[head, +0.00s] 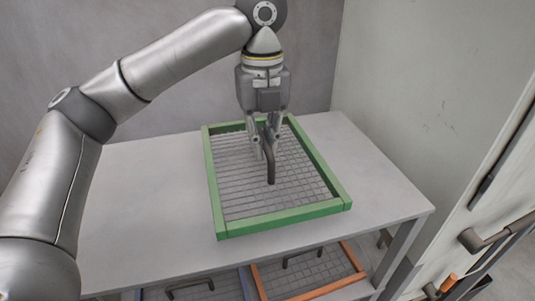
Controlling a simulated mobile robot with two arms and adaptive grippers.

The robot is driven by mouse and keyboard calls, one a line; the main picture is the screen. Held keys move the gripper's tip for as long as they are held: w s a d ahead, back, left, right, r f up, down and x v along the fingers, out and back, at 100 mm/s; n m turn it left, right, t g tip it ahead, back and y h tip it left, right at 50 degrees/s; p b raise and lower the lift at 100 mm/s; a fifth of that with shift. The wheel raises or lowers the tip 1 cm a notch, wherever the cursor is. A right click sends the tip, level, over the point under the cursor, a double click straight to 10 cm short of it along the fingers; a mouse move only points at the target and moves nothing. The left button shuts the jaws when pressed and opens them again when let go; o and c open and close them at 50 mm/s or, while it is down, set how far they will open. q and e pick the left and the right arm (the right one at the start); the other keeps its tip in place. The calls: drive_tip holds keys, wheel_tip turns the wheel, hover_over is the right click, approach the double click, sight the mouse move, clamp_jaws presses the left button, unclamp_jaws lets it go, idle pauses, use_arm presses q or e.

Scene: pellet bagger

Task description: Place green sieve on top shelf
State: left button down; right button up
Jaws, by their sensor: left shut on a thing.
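The green sieve (285,216) has a green rectangular frame around a grey mesh, with a dark bar handle (270,165) standing up in its middle. It lies on, or very close above, the grey top shelf (150,200); I cannot tell whether it touches. My left gripper (266,150) points down over the middle of the sieve and is shut on its handle. The gripper hides part of the handle and the sieve's far edge. My right gripper is not in view.
Below the top shelf, a lower shelf holds an orange-framed sieve (330,287) and a blue-framed one (249,283), each with a dark handle. A pale cabinet (430,90) with handles stands at the right. The top shelf is bare left of the green sieve.

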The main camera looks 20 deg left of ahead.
use_arm(q)
drive_tip(key=f, duration=0.1)
drive_tip(key=f+p, duration=0.1)
drive_tip(key=f, duration=0.2)
drive_tip(key=shift+w+d, duration=0.2)
drive_tip(key=shift+w, duration=0.15)
drive_tip(key=shift+f, duration=0.15)
drive_tip(key=c, duration=1.9)
unclamp_jaws()
drive_tip(key=shift+f, duration=0.1)
drive_tip(key=o, duration=0.4)
drive_tip(key=shift+r, duration=0.5)
drive_tip(key=shift+r+b, duration=0.3)
drive_tip(key=shift+r, duration=5.35)
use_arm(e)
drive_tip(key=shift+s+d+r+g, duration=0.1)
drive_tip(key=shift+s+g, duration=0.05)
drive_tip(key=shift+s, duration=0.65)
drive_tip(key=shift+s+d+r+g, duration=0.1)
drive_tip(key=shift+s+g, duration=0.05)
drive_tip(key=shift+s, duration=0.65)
